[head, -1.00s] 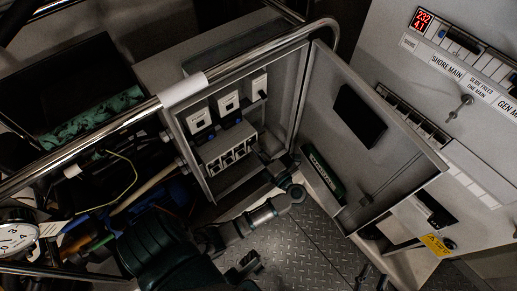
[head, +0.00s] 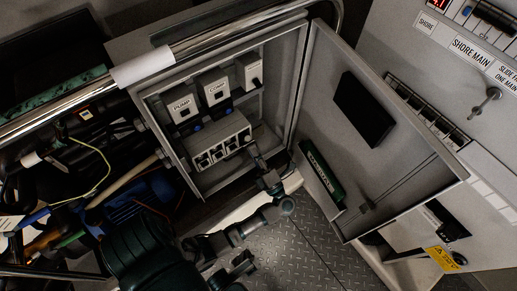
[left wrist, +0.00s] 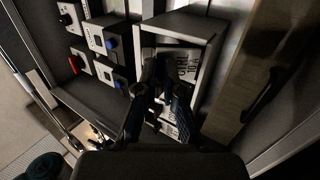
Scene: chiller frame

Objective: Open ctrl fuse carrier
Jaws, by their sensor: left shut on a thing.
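The grey fuse box (head: 222,135) sits low inside the open cabinet, with several black carriers along its front. My left gripper (head: 255,152) is at the right end of this box. In the left wrist view the fingers (left wrist: 157,76) reach into the framed box and are shut on a part there, which I take to be the ctrl fuse carrier; the fingers and shadow hide most of it. White labels (left wrist: 180,66) show beside the fingers, their text only partly readable. My right gripper is not in view.
The PUMP (head: 182,106) and COMP (head: 215,89) modules and a third white module (head: 250,71) are mounted above the box. The cabinet door (head: 385,145) stands open to the right. A chrome rail (head: 60,108) crosses on the left, with cables below. Chequer-plate floor (head: 300,245) is clear below.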

